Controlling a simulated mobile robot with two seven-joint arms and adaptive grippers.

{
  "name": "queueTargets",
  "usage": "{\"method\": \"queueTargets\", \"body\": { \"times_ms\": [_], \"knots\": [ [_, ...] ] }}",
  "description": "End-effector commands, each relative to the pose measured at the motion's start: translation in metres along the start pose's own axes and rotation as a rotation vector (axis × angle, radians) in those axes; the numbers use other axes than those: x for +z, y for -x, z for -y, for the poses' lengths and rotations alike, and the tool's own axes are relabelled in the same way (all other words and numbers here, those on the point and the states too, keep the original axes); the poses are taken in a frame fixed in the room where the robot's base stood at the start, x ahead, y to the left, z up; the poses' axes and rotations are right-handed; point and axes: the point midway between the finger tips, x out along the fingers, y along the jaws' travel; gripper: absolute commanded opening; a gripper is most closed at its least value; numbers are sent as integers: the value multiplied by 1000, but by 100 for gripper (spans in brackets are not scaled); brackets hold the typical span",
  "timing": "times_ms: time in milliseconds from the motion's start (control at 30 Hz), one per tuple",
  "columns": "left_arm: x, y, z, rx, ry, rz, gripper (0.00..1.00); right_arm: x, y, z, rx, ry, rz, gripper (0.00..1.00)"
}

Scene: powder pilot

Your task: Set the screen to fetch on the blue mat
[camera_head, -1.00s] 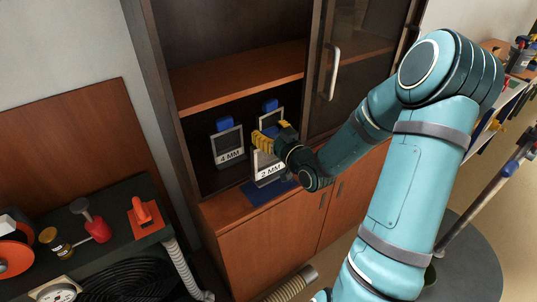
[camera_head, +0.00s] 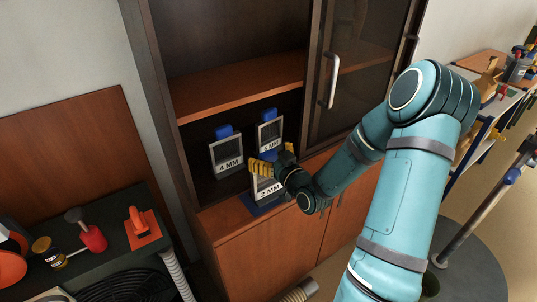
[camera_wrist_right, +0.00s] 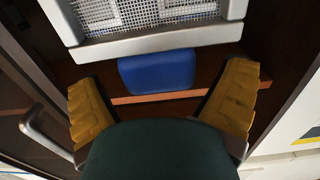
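The grey-framed screen marked 2 MM (camera_head: 268,191) stands nearly upright on the blue mat (camera_head: 247,204) at the cabinet's front edge. My right gripper (camera_head: 276,160) is at the top of this screen, its yellow fingers spread apart and hiding the screen's upper part. In the right wrist view my gripper (camera_wrist_right: 162,78) is open, with gaps on both sides of a blue tab (camera_wrist_right: 157,72) on a white mesh frame (camera_wrist_right: 150,42). The screen marked 4 MM (camera_head: 228,160) and a third blue-tabbed screen (camera_head: 269,131) stand behind in the cabinet. My left gripper is out of view.
The cabinet's upper shelf (camera_head: 240,87) lies above the screens. A glass door with a handle (camera_head: 333,80) is on the right. A dark bench (camera_head: 125,235) with a red bottle (camera_head: 93,237) and an orange tool (camera_head: 139,222) is at the left.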

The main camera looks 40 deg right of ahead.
Motion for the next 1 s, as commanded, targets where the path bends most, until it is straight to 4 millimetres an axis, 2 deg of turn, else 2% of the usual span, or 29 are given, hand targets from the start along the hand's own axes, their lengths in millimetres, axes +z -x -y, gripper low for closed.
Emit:
{"method": "queueTargets", "body": {
  "times_ms": [400, 567, 733, 800, 1000],
  "knots": [
    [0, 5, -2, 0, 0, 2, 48, -5, 0, 0, 0, 0, 0, 98],
    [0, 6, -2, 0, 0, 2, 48, -3, 27, -1, 3, 1, 3, 98],
    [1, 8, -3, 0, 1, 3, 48, -3, 65, -1, 4, -1, 3, 98],
    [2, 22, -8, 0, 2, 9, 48, -6, 68, -1, 1, -4, 5, 98],
    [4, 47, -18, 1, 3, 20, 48, -7, 86, 0, 1, -3, 4, 98]
  ]
}}
